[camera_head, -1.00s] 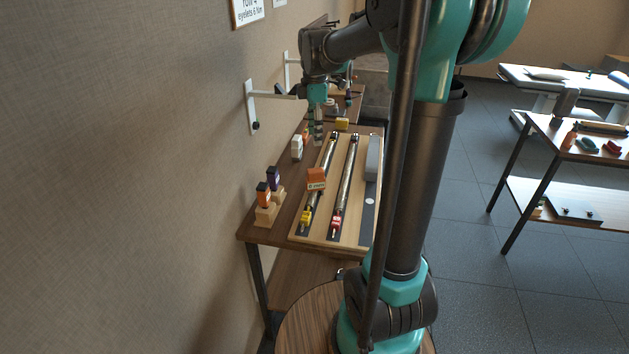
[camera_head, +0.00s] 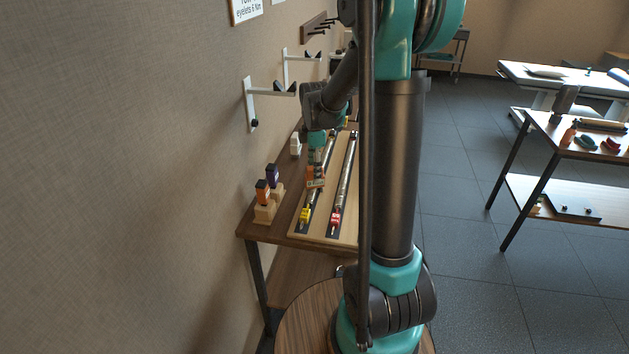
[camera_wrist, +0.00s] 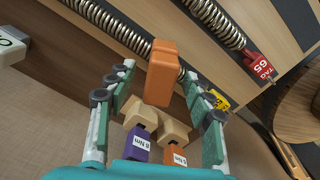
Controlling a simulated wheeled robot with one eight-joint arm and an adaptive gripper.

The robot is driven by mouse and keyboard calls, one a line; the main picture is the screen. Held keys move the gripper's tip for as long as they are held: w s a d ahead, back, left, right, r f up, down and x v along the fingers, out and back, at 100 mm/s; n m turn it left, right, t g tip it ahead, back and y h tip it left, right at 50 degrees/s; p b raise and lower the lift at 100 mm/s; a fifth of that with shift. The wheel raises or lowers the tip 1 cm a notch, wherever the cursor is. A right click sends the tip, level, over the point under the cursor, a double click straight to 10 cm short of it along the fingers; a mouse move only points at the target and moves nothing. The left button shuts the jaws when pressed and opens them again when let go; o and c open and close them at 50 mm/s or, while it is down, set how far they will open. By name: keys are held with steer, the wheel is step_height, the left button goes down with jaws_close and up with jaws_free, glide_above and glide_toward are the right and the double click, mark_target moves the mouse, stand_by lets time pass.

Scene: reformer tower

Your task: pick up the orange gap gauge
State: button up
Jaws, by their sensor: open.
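Two long springs lie on the wooden board (camera_head: 322,233), with a yellow tag (camera_head: 305,215) and a red tag (camera_head: 336,219). An orange-topped tool (camera_head: 262,190) and a purple-topped one (camera_head: 272,175) stand in wooden holders to the left, near the wall. A white block (camera_head: 295,145) stands behind.

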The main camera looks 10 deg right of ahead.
step_height(320, 180, down, 2)
jaws_close()
stand_by(0.5)
